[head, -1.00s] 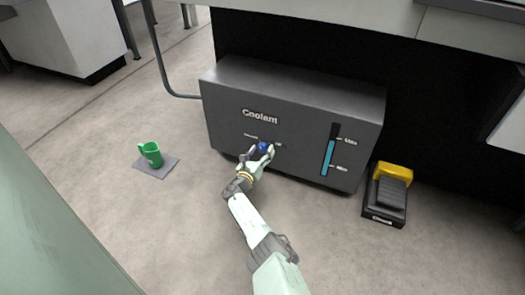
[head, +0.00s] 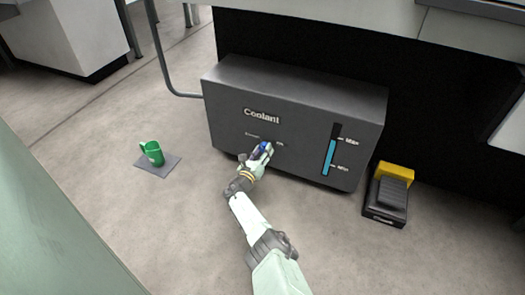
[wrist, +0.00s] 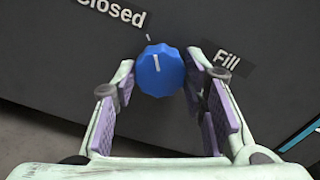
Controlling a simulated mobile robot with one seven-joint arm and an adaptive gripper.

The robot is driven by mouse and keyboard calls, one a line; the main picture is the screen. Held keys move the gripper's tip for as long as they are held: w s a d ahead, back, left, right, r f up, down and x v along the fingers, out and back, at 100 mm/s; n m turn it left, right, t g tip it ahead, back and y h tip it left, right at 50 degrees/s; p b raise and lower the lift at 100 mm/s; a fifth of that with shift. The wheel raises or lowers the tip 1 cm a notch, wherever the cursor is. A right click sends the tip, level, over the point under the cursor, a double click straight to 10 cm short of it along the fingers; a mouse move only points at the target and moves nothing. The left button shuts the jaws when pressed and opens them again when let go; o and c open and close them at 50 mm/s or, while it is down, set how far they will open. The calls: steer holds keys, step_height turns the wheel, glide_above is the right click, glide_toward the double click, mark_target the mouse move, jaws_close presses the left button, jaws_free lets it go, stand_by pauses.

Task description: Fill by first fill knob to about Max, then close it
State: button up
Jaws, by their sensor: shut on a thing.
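The coolant tank (head: 230,95) is a dark grey box with a level gauge (head: 332,150) on its front. My gripper (head: 263,152) is at the blue fill knob (wrist: 160,75), below the Coolant lettering. In the wrist view its fingers are on both sides of the knob, shut on it. The knob's white line points up in that view, close to a small tick on the panel, between the Closed label (wrist: 112,12) and the Fill label (wrist: 227,60). In the head view my fingers partly cover the knob.
A yellow and black foot pedal (head: 388,195) sits right of the tank. A grey pipe (head: 165,70) runs into the tank's left side. Floor in front is clear.

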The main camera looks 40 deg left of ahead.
steer(key=shift+n, duration=1.1)
steer(key=o, duration=1.2)
steer(key=shift+c, duration=0.2)
